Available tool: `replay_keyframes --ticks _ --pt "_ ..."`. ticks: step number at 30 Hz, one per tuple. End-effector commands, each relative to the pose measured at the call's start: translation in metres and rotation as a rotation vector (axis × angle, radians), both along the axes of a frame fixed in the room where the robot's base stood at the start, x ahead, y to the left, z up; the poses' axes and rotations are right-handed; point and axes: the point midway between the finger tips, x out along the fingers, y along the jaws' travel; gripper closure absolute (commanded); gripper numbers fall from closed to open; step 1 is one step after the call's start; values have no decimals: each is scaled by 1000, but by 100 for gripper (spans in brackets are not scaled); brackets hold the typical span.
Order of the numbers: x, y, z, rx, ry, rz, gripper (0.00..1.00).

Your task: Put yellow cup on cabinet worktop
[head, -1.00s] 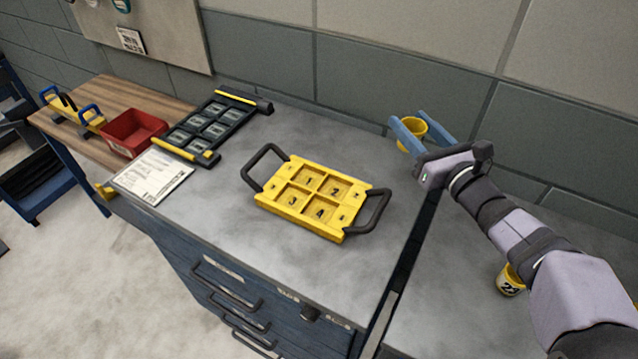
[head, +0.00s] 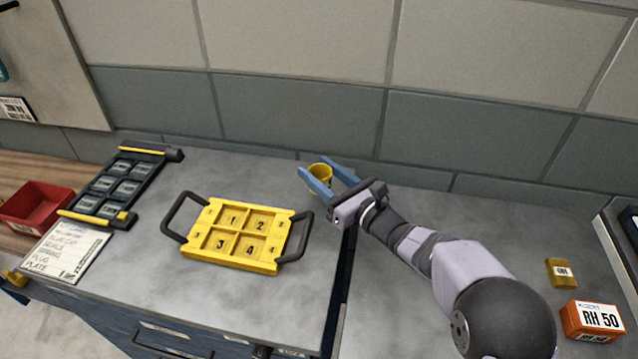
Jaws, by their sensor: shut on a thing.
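The yellow cup (head: 320,171) is held between the two blue fingers of my gripper (head: 317,176). It appears upright, with its rim showing above the fingers; its lower part is partly hidden by the near finger. The cabinet worktop (head: 200,310) is a grey surface. The cup and gripper show over its back right part, near the wall and close to the worktop's right edge. I cannot tell whether the cup's base touches the surface.
A yellow numbered plate (head: 238,267) with black handles lies mid-worktop. A black rack (head: 90,204) and paper sheet (head: 68,250) lie left, beside a red bin (head: 38,208). Right of a dark gap, another surface holds an orange box (head: 590,320) and a small yellow block (head: 562,272).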

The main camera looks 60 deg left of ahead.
Motion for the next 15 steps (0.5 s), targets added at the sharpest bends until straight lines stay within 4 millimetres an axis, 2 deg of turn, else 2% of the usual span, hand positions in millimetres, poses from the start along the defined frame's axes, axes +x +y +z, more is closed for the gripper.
replay_keyframes --ticks 10,15 --pt "0 0 -34 -1 2 0 80" --pt "0 0 -41 1 1 -1 80"
